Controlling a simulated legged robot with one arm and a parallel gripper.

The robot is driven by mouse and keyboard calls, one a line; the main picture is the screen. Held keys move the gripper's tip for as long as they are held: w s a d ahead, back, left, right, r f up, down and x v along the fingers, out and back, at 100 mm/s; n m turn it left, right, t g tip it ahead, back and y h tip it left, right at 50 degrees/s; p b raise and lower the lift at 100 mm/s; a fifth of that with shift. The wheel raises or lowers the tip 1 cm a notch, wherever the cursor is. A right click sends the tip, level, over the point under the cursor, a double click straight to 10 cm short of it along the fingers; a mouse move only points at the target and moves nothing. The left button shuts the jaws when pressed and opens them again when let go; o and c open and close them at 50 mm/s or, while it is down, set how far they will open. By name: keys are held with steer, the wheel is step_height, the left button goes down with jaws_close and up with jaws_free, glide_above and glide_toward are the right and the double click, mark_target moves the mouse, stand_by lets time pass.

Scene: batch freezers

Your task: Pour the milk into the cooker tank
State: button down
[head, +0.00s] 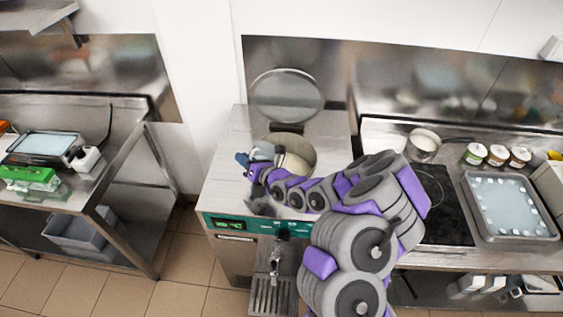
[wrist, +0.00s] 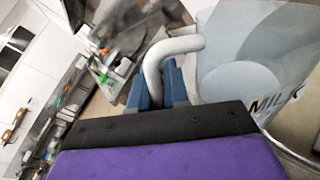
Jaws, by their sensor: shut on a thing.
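The cooker tank (head: 300,155) is a round opening in the top of the steel machine (head: 232,170), with its round lid (head: 287,95) raised behind it. My gripper (head: 255,165) is at the tank's left front rim, partly hidden by my arm. In the wrist view my gripper's blue fingers (wrist: 160,88) are shut on the white handle (wrist: 172,48) of a milk jug (wrist: 250,60), which is grey-blue with "MILK" lettering. The jug looks tilted in the wrist view. In the head view it is mostly hidden; whether milk is flowing cannot be told.
A counter at right holds a saucepan (head: 424,146), several small jars (head: 497,155), a dark hob (head: 445,205) and a metal tray (head: 510,205). A steel table (head: 90,195) stands at left. Tiled floor (head: 170,260) lies between the table and the machine.

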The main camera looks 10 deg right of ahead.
mark_target(257, 145)
steer(key=shift+w+d+r+m+b, duration=0.2)
steer(key=shift+w+d+m+b, duration=0.1)
steer(key=shift+d+b, duration=0.35)
steer(key=shift+w+d+m+b, duration=0.1)
steer(key=shift+d+m+b, duration=0.15)
steer(key=shift+b, duration=0.45)
steer(key=shift+w+d+r+m+b, duration=0.1)
steer(key=shift+w+d+m+b, duration=0.05)
steer(key=shift+d+m+b, duration=0.3)
steer(key=shift+w+d+r+m+g+b, duration=0.2)
steer(key=shift+d+r+m+g+b, duration=0.15)
steer(key=shift+d, duration=0.25)
steer(key=shift+r+m+p, duration=0.15)
steer(key=shift+m+p, duration=0.2)
steer(key=shift+w+a+r+m+g+p, duration=0.35)
steer(key=shift+a+m+p, duration=0.2)
steer(key=shift+p, duration=0.4)
steer(key=shift+d+r+y+p, duration=0.1)
steer(key=shift+r+y+p, duration=0.15)
steer(key=shift+p, duration=0.2)
steer(key=shift+w+d+r+m+p, duration=0.1)
steer(key=shift+d+m+p, duration=0.25)
steer(key=shift+d, duration=0.5)
steer(key=shift+w+p, duration=0.1)
steer(key=shift+p, duration=0.2)
